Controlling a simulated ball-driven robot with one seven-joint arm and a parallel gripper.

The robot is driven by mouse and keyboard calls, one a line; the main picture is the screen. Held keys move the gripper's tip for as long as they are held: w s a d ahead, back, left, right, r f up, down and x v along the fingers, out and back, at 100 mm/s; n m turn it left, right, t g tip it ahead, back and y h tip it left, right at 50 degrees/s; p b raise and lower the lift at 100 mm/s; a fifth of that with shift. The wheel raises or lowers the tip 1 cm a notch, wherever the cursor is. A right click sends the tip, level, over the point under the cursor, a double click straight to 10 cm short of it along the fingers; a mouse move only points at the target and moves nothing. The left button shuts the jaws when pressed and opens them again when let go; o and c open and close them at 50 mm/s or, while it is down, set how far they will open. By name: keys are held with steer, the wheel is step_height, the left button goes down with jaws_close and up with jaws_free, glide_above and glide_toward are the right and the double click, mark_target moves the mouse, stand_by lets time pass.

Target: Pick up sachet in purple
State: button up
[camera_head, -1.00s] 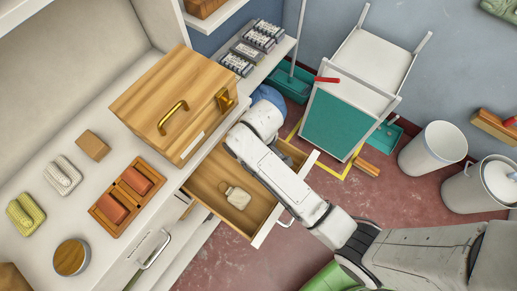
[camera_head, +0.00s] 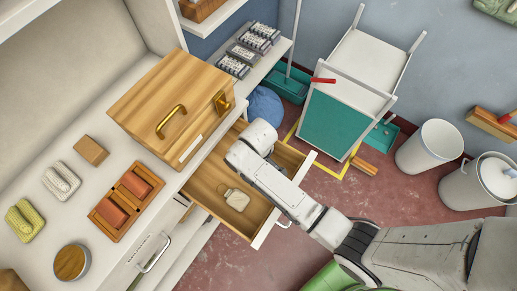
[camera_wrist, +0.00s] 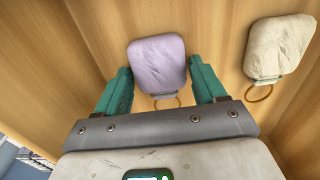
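The purple sachet (camera_wrist: 158,64) lies in the open wooden drawer, seen in the wrist view with a small ring at its near end. My gripper (camera_wrist: 160,88) is open, with one teal finger on each side of the sachet's lower part. A gap shows beside each finger, and I cannot tell how far above the drawer floor the fingertips are. A cream sachet (camera_wrist: 279,47) with its own ring lies to the right; it also shows in the head view (camera_head: 236,199). In the head view my arm hides the purple sachet and the fingers.
The open drawer (camera_head: 210,185) has walls close around my gripper. A wooden box (camera_head: 168,105) with gold handles stands on the counter above its left side. A blue round thing (camera_head: 265,106) is behind my arm.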

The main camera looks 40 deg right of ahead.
steer(key=c, duration=0.7)
